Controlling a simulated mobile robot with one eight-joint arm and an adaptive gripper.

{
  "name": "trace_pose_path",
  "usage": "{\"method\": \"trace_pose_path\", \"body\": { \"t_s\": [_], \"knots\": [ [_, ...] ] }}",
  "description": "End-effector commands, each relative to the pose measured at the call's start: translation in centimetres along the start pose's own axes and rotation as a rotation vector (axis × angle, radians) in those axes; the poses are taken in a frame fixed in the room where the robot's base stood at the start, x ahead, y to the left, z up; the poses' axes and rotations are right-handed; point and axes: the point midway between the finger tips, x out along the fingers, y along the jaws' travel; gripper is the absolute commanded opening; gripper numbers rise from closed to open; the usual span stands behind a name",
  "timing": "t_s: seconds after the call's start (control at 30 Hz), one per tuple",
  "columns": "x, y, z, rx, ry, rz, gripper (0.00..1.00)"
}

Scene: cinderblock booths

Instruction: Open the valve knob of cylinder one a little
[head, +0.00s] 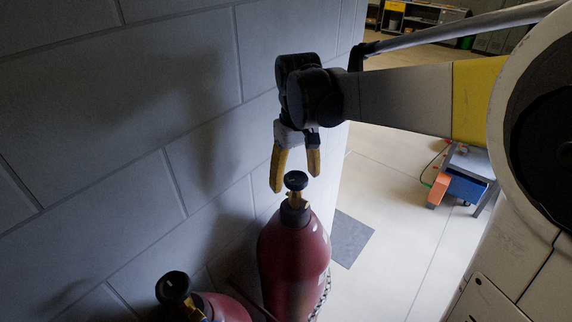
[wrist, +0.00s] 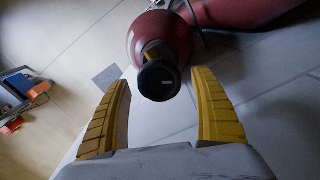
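A dark red cylinder (head: 293,255) stands by the block wall with a black valve knob (head: 296,180) on a brass valve at its top. A second red cylinder, lower left in the head view, has its own black knob (head: 173,288). I see no number on either. My gripper (head: 293,175) is open and empty, pointing down just above the farther cylinder's knob. In the wrist view the knob (wrist: 158,81) lies beyond and between the two yellow fingers (wrist: 162,110), apart from both. The red body (wrist: 160,33) is partly hidden behind the knob.
A grey block wall (head: 100,130) runs close along the left of the cylinders. A chain (head: 322,293) hangs at the cylinder's right side. Open floor (head: 390,210) with a grey mat (head: 350,238) lies to the right. A blue and orange cart (head: 462,185) stands farther off.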

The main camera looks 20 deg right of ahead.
Motion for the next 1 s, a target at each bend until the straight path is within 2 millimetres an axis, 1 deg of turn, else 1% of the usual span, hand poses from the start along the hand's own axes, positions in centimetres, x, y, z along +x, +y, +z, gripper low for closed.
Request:
{"method": "trace_pose_path", "body": {
  "t_s": [0.17,0.27,0.37,0.6,0.7,0.83,1.0],
  "knots": [
    [-0.1,0.0,0.0,0.000,0.000,0.000,0.75],
    [-0.9,0.0,0.0,0.000,0.000,0.000,0.75],
    [-2.6,0.0,0.0,0.000,0.000,0.000,0.75],
    [-8.0,0.0,0.0,0.000,0.000,0.000,0.75],
    [-9.8,0.0,0.0,0.000,0.000,0.000,0.75],
    [-11.4,0.0,0.0,0.000,0.000,0.000,0.75],
    [-12.1,0.0,0.0,0.000,0.000,0.000,0.75]
  ]
}}
